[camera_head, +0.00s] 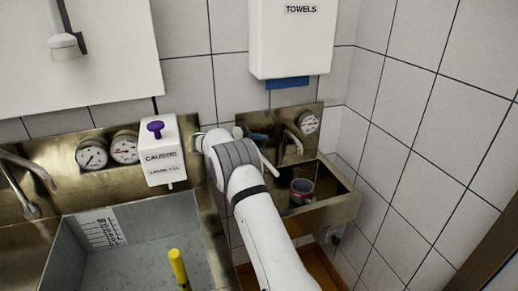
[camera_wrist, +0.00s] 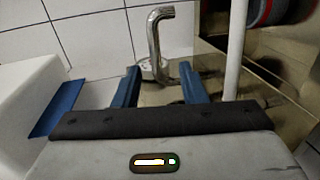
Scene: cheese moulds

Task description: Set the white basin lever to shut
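The white lever (camera_head: 268,162) is a thin rod at the small steel basin (camera_head: 335,213). In the head view it slants down beside my arm, and its upper end is hidden there. In the wrist view the white lever (camera_wrist: 235,50) stands just right of the right finger, outside the gap. My gripper (camera_wrist: 158,80) has two blue fingers spread apart with nothing held between them. My gripper also shows in the head view (camera_head: 246,133), in front of the basin's back plate. The steel spout (camera_wrist: 155,35) lies beyond the fingers. I cannot tell whether the lever touches a finger.
A red-rimmed pot (camera_head: 302,190) stands in the basin. A towel dispenser (camera_head: 292,40) hangs above. A gauge (camera_head: 308,122) sits right of the spout. A white caustic box (camera_head: 160,150) with a purple knob, and a large sink (camera_head: 140,255), are at left.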

